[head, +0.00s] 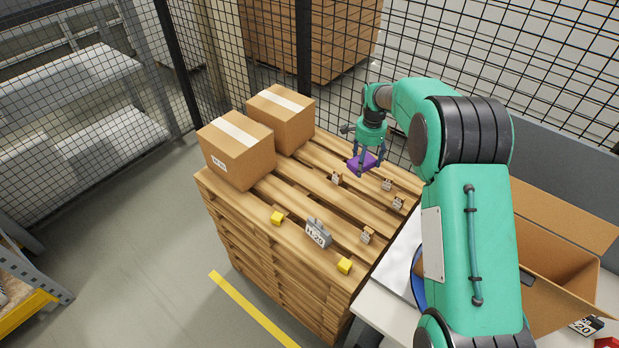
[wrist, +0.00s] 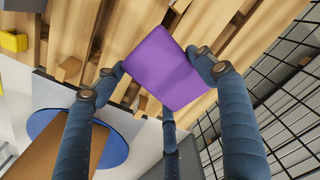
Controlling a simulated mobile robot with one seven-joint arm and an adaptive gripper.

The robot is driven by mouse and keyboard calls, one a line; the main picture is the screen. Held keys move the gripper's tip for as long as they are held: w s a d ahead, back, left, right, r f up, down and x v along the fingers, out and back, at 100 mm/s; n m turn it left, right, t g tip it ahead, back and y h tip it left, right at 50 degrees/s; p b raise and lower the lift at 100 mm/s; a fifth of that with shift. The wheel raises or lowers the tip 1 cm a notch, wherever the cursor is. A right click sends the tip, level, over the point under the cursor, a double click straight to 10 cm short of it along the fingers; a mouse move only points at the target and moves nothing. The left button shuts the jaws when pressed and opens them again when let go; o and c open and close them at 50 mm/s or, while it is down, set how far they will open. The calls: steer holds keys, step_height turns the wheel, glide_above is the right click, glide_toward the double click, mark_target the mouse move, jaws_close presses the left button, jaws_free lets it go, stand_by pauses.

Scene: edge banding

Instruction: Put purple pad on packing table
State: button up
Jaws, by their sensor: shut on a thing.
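The purple pad (head: 361,161) is held in my gripper (head: 367,160) over the far right part of the pallet stack (head: 290,196). In the wrist view the pad (wrist: 166,68) is a flat purple block, tilted in the picture, with the blue fingers of my gripper (wrist: 160,75) closed against its sides. The pallet slats show behind it, and I cannot tell the exact gap. The white table (head: 392,310) at the lower right, next to the pallets, is partly hidden by my arm. I take it to be the packing table.
Two closed cartons (head: 237,149) (head: 281,119) stand on the pallets' left side. Yellow blocks (head: 277,218), a grey weight (head: 318,232) and several small wooden blocks (head: 367,236) lie on the slats. An open box (head: 560,260) is on the table. Mesh fence (head: 470,60) runs behind.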

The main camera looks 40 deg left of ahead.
steer(key=m+p, duration=0.1)
steer(key=p, duration=0.1)
glide_above(318, 192)
step_height(318, 192, down, 3)
steer(key=shift+b, duration=0.3)
steer(key=shift+f, duration=3.1)
steer(key=shift+f, duration=1.85)
steer(key=shift+f, duration=0.2)
steer(key=o, duration=0.9)
steer(key=shift+o, duration=0.2)
